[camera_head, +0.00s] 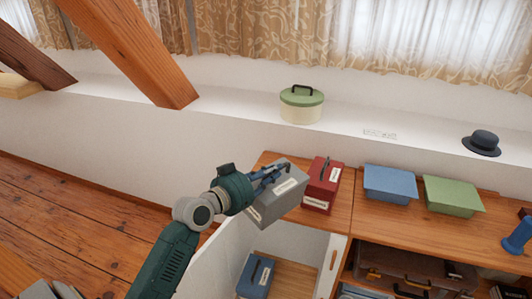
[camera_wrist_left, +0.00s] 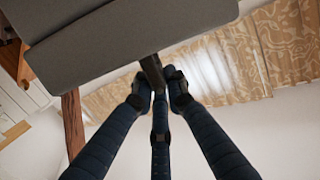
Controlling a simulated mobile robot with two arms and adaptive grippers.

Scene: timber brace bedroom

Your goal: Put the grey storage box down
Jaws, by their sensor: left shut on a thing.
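The grey storage box (camera_head: 280,200) has a white label on its front and hangs tilted from my left gripper (camera_head: 275,173). The gripper's fingers are shut on the box's handle. In the left wrist view the grey box (camera_wrist_left: 120,30) fills the top, and the fingers of my left gripper (camera_wrist_left: 162,85) close around its dark handle (camera_wrist_left: 152,70). The box is over the left end of the wooden cabinet top (camera_head: 341,208), beside the red box. I cannot tell whether its underside touches the top. My right gripper is not in view.
A red box (camera_head: 322,183) stands just right of the grey one. A blue bin (camera_head: 390,183) and a green bin (camera_head: 452,195) stand further right. A blue box (camera_head: 255,276) sits in the open compartment below. A round green-lidded box (camera_head: 302,105) and a hat (camera_head: 482,143) are on the ledge.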

